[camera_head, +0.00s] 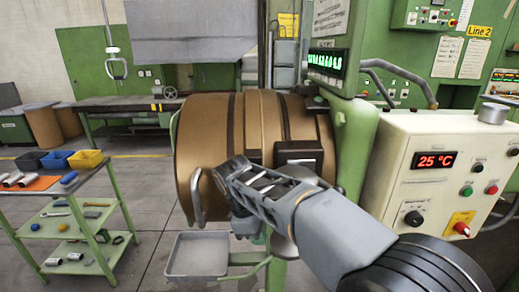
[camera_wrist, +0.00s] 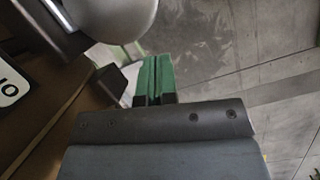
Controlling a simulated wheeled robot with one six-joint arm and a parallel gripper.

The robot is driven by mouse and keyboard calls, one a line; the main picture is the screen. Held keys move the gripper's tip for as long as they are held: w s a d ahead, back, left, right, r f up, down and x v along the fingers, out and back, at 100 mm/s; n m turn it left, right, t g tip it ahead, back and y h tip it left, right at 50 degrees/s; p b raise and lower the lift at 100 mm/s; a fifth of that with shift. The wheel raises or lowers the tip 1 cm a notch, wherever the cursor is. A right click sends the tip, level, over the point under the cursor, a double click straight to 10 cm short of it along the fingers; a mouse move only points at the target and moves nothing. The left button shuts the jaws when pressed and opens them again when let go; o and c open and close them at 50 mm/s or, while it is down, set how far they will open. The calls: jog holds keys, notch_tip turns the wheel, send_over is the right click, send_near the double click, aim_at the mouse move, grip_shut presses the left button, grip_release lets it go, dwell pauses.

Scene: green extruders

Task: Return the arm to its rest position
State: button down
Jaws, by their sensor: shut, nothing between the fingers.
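My arm (camera_head: 330,225) is stretched out from the lower right towards the brown cylindrical barrel (camera_head: 221,125) of the extruder, and its far links lie in front of the barrel's lower part. My gripper shows in the wrist view as two green fingers (camera_wrist: 155,78) pressed together, with nothing between them. In the head view the fingers cannot be made out. In the wrist view the fingers are over the floor side of a brown surface, close below a rounded grey shape (camera_wrist: 112,15).
A cream control box (camera_head: 450,135) with a red "25 °C" display stands close on the right. A grey tray (camera_head: 197,255) sits low under the barrel. A green trolley (camera_head: 125,195) with bins and parts is on the left. Open floor (camera_head: 150,190) lies between trolley and machine.

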jog(key=s+d+f+m+t+y, duration=0.1)
jog(key=s+d+f+m+t, duration=0.1)
jog(key=s+d+m, duration=0.3)
jog(key=s+d+f+m+t+y, duration=0.2)
jog(key=s+d+m, duration=0.3)
jog(key=d+m, duration=0.5)
jog(key=shift+d+f, duration=0.25)
jog(key=shift+d, duration=0.7)
